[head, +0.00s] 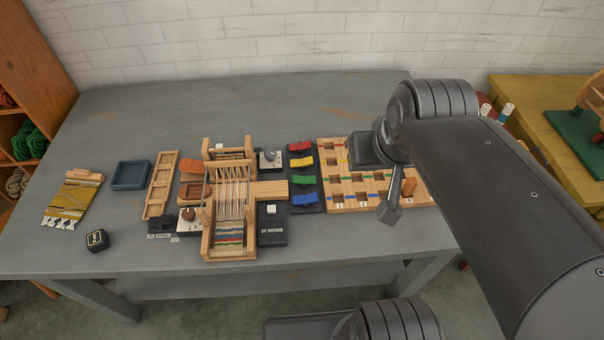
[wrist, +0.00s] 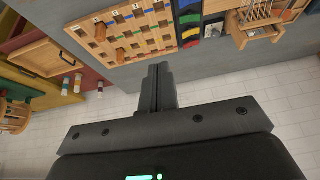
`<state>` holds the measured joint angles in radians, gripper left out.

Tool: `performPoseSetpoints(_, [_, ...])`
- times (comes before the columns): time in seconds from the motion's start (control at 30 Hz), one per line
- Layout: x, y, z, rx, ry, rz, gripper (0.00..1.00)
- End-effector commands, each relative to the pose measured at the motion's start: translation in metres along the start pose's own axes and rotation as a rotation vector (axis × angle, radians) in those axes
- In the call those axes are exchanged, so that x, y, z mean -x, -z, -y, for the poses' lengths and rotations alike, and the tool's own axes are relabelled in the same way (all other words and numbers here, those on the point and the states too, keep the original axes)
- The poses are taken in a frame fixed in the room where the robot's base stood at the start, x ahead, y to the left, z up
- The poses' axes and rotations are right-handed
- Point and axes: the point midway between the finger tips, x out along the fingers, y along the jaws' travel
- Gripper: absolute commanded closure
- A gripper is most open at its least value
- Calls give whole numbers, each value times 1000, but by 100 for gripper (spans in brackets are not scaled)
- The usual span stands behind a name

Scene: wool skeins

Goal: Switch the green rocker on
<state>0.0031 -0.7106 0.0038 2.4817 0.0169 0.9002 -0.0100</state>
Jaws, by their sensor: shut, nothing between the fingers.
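The green rocker (head: 304,180) sits on a dark panel (head: 318,202) in a column with a red, a yellow and a blue rocker. It lies between the yellow and the blue one. It also shows in the wrist view (wrist: 190,18). Whether it is on or off is too small to tell. My gripper (head: 391,212) is to the right of the panel, above the wooden pegboard, apart from the rocker. In the wrist view its fingers (wrist: 158,68) are shut together with nothing between them.
The wooden pegboard (head: 338,198) with coloured stripes stands just right of the panel. A small loom (head: 231,215) stands to the left, with a dark box (head: 271,226) between. A blue tray (head: 131,175) lies further left. The back of the table is clear.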

Motion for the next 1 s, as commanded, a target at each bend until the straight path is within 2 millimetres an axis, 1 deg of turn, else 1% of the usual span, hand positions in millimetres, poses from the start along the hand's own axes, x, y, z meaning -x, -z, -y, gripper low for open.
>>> performPoseSetpoints(0.27, [-28, 32, 12, -2, 48, 103, 100])
performPoseSetpoints(0.47, [-56, 55, 22, -8, 90, 178, 100])
performPoseSetpoints(0.77, [-106, 85, 37, -22, 159, 287, 100])
performPoseSetpoints(1.0, [-152, 104, 48, -43, 219, 370, 100])
